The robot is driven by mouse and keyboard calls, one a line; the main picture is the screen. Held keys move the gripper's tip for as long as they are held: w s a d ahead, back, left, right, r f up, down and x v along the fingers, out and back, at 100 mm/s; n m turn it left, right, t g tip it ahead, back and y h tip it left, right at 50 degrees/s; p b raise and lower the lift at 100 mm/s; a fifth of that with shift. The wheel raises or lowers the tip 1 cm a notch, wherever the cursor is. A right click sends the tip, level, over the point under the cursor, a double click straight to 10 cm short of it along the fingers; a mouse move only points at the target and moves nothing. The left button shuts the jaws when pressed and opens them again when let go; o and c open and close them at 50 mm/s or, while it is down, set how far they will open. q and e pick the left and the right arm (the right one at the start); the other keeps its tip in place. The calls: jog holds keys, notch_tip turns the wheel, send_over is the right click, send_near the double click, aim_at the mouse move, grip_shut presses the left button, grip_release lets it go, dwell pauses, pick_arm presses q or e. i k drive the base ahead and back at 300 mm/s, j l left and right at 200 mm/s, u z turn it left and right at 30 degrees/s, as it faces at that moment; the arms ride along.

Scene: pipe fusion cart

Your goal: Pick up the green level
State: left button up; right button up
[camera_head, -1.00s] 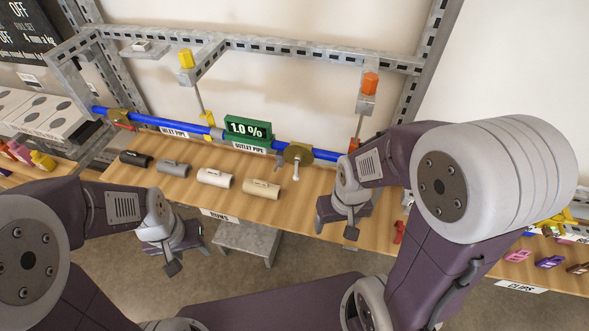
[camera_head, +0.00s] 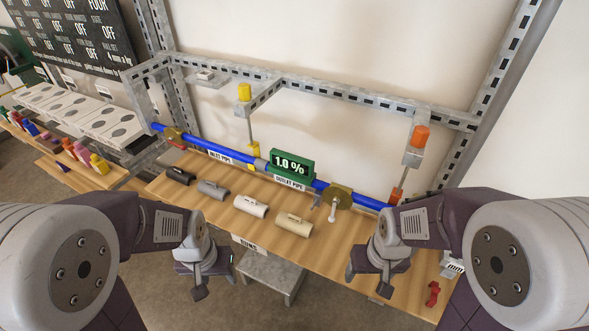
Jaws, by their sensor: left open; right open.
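The green level (camera_head: 291,166) shows "1.0 %" and sits on top of the blue pipe (camera_head: 332,187), above the outlet pipe label. My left gripper (camera_head: 200,276) is open and empty, in front of the table's front edge, to the left of and nearer than the level. My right gripper (camera_head: 372,281) is open and empty over the front part of the table, to the right of and nearer than the level. Neither gripper touches the level.
Several short cylinders, such as a cream one (camera_head: 292,223), lie on the wooden table (camera_head: 330,250) before the pipe. A brass valve (camera_head: 338,196) is right of the level. A metal frame (camera_head: 350,97) stands behind. A red clip (camera_head: 432,294) lies at right.

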aim_at(292, 167)
jog(key=i+j+z, duration=0.35)
jog(key=j, duration=0.9)
jog(key=i+j+z, duration=0.15)
jog(key=j+z, duration=0.2)
jog(key=j, duration=0.95)
jog(key=j+z, duration=0.35)
jog(key=j, duration=0.95)
